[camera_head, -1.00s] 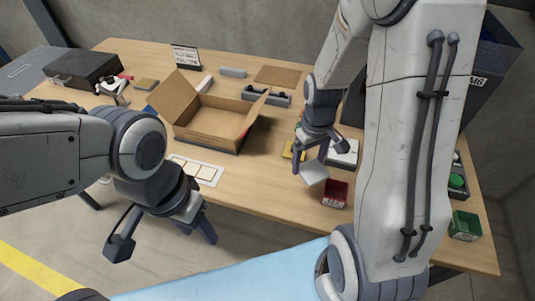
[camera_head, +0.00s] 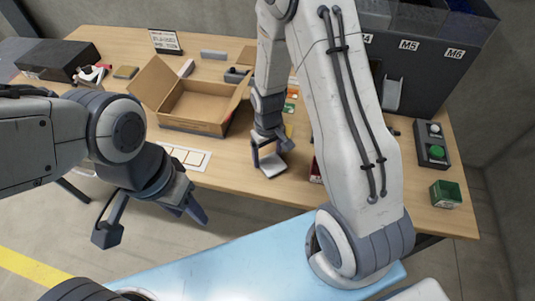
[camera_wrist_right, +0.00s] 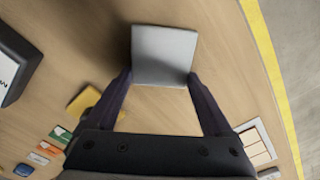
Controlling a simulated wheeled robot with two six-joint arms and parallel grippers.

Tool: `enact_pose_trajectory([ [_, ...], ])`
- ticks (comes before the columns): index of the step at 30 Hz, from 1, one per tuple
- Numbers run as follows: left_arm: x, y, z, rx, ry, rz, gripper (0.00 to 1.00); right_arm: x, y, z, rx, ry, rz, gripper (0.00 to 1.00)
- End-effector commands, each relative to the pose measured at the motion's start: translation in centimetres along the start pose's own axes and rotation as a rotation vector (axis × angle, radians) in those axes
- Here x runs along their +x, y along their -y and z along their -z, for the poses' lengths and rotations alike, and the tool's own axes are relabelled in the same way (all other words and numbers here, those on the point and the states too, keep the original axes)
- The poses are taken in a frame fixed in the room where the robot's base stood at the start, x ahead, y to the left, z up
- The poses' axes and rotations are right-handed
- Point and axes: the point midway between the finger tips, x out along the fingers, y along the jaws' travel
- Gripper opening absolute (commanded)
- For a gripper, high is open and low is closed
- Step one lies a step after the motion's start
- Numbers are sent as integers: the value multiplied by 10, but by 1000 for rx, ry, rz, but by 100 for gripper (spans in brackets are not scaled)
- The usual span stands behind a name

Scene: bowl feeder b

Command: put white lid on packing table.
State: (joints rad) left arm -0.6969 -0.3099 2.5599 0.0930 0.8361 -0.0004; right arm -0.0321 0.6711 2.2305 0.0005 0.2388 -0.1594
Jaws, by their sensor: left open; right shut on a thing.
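The white lid (camera_head: 272,168) is a flat, pale square near the front edge of the packing table (camera_head: 232,177). My right gripper (camera_head: 270,152) is shut on it, and the lid also shows between the fingertips in the right wrist view (camera_wrist_right: 165,55). The lid looks level and very low over the wood; I cannot tell if it touches. My left gripper (camera_head: 153,222) is open and empty, in front of the table's edge at the left.
A red bin (camera_head: 316,172) is partly hidden behind my right arm. A green bin (camera_head: 446,194) and button box (camera_head: 432,145) stand at the right.

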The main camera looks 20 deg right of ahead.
Motion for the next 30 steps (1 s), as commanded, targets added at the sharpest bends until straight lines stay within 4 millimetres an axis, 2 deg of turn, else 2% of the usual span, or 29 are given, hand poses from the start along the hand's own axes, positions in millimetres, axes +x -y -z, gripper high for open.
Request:
enact_pose_trajectory([
  [5,4,0,0,0,0,0,50,5,0,0,0,1,0,33],
  [6,2,0,0,0,0,0,50,4,0,0,0,0,0,98],
  [7,2,0,0,0,0,0,50,3,0,0,0,0,0,100],
  [17,0,0,0,0,0,0,50,-4,0,0,0,-2,0,100],
  [20,1,0,0,0,0,0,50,-18,0,1,0,-5,-1,100],
  [30,3,0,0,0,0,0,50,-90,0,1,0,-6,-1,100],
])
